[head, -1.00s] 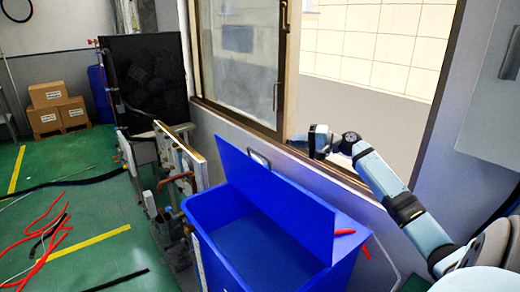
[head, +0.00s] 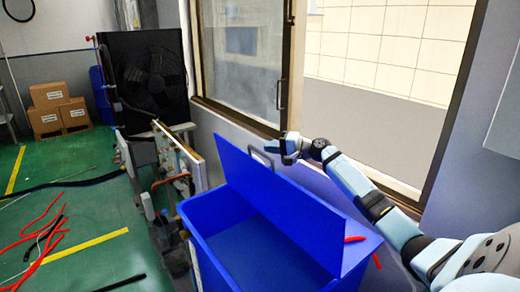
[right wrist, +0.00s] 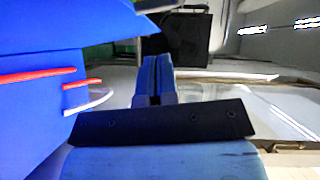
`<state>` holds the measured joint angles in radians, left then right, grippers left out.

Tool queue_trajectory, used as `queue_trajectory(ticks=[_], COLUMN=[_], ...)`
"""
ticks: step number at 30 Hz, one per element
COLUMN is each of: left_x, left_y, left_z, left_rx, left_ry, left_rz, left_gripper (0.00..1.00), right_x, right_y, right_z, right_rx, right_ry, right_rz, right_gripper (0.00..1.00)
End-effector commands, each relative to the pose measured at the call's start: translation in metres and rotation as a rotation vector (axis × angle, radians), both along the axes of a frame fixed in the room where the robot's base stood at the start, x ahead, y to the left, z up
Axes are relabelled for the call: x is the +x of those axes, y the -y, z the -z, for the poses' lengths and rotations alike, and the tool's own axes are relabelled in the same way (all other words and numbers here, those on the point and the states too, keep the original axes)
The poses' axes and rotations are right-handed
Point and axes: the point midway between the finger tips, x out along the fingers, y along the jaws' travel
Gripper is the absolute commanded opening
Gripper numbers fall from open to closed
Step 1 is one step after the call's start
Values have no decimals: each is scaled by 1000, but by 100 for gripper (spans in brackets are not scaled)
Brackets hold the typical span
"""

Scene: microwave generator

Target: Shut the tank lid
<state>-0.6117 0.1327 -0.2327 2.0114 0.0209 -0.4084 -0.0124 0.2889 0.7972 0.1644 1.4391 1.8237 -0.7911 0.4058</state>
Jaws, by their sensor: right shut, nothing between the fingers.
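The blue tank (head: 200,215) stands open in the lower middle of the head view, its inside visible. My left gripper is not in view.
A window frame (head: 240,115) and wall run along the right behind my right arm. A black fan unit (head: 150,80) and upright panels (head: 178,155) stand beyond the tank. Red hoses (head: 45,235) lie on the green floor at left; cardboard boxes (head: 48,95) are farther back.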

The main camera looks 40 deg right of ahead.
Motion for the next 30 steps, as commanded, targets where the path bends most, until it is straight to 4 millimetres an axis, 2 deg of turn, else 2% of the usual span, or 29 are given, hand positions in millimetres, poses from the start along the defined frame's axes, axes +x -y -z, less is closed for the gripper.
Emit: queue_trajectory(ticks=[3, 9, 23, 30], left_x=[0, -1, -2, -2], left_y=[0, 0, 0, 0], left_z=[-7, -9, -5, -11], left_rx=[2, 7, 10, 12], left_ry=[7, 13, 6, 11], left_rz=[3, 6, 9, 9], left_gripper=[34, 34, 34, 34], right_x=[6, 12, 13, 23], right_y=[-18, -35, -38, -44], right_z=[1, 5, 6, 5], right_rx=[0, 0, -4, -97], right_ry=[-1, 1, 0, -9], right_rz=[-2, 0, 0, 0], right_gripper=[0, 0, 0, 0])
